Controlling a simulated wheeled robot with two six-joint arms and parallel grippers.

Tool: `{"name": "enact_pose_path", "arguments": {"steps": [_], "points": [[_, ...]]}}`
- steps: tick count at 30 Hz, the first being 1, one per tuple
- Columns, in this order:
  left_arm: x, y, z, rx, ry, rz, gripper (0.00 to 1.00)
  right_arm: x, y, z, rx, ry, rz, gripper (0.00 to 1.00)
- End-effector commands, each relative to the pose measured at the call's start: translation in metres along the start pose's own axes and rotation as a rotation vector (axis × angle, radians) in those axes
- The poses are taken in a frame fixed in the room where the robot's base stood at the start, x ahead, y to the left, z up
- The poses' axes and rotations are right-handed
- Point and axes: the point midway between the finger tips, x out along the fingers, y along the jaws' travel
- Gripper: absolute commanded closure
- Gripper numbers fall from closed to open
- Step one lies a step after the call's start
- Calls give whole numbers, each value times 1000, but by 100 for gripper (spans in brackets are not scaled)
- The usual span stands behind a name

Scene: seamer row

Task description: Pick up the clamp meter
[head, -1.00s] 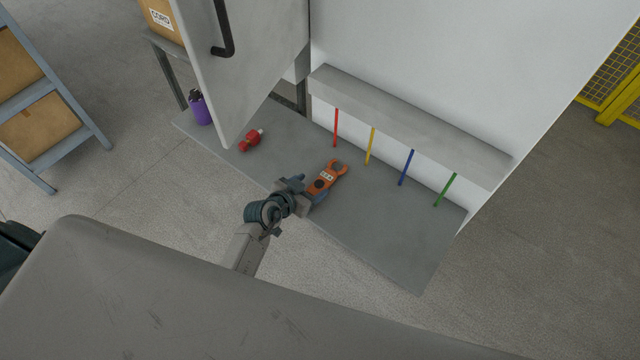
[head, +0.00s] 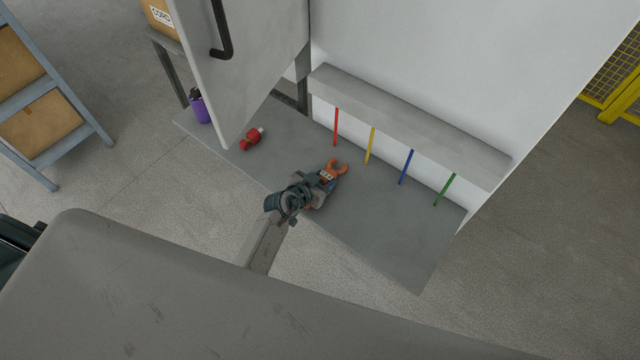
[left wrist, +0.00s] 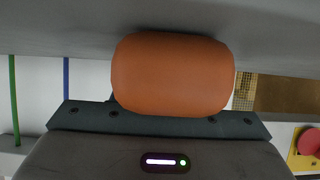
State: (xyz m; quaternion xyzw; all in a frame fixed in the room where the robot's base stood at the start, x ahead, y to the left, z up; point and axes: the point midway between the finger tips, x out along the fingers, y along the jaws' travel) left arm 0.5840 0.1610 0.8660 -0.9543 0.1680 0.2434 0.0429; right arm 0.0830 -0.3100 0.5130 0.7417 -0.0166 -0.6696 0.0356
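The orange clamp meter (head: 328,175) lies on the grey shelf, its open jaw (head: 338,165) pointing away from me. My left gripper (head: 325,181) is at the meter's near end, around its body, and hides much of it. In the left wrist view the meter's rounded orange end (left wrist: 172,75) is close in front of the gripper. Whether the fingers press on it or stand a little apart cannot be told. The meter rests at shelf level with no visible lift. My right gripper is not in view.
A red object (head: 251,139) and a purple cup (head: 200,107) are on the shelf (head: 390,235) to the left. Red, yellow, blue and green rods (head: 405,167) stand along the back under a ledge. An open grey door (head: 245,70) hangs over the left part. The shelf's right end is clear.

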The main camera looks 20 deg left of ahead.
Motion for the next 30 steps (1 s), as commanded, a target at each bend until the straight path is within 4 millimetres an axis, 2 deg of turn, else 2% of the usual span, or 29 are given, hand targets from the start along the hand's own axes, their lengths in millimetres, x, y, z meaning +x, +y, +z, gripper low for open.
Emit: {"name": "enact_pose_path", "arguments": {"steps": [1,3,13,19,22,24,30], "points": [[0,0,0,0,0,0,80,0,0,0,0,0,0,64],[0,0,-1,0,2,-1,89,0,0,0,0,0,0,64],[-2,0,-4,0,2,0,89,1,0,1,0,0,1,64],[-9,0,-18,2,3,-1,89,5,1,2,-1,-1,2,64],[-18,0,-34,1,6,-1,89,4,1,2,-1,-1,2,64],[-29,8,-23,-1,-1,0,89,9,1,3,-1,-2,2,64],[-68,33,-6,-3,0,0,89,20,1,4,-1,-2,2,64]]}}
